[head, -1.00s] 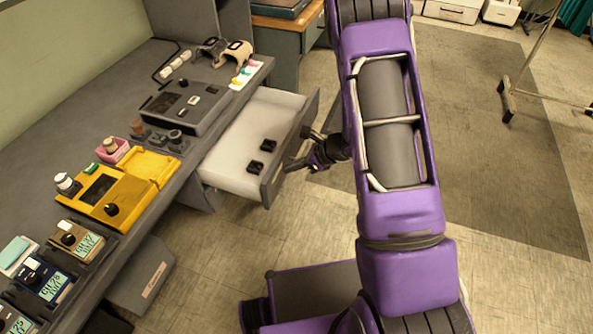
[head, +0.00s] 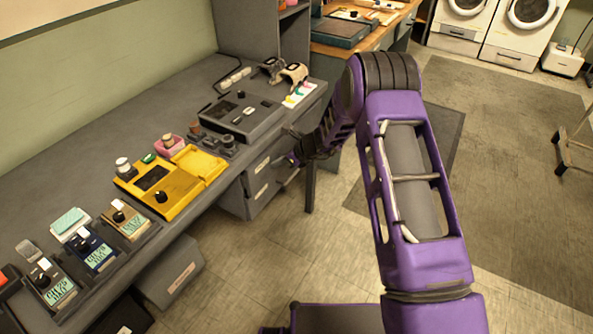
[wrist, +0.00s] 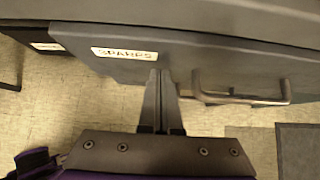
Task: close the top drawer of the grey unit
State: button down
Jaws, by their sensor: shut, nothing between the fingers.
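The grey unit (head: 238,203) stands under the grey worktop. Its top drawer (head: 262,166) shows a grey front with a pale label, and no drawer interior is visible in the head view. In the wrist view the drawer front (wrist: 220,58) carries a label reading roughly "SPARES" and a bar handle to its right. My gripper (wrist: 161,72) is shut and empty, its fingertips at the lower edge of this front, left of the handle. I cannot tell whether they touch. In the head view my gripper (head: 292,158) is beside the drawer front, partly hidden by my arm.
Another labelled drawer (head: 262,195) sits below. The worktop (head: 175,95) holds a yellow device (head: 160,190), a grey console (head: 240,112) and several small instruments. A dark mat (head: 440,140) lies on the floor at right. A wooden-topped desk (head: 345,35) stands behind.

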jog(key=shift+w+a, duration=0.35)
jog(key=shift+a, duration=0.2)
jog(key=shift+w+a, duration=0.3)
jog(key=shift+a, duration=0.2)
jog(key=shift+a+r, duration=0.1)
jog(key=shift+a, duration=0.05)
jog(key=shift+a+r, duration=0.1)
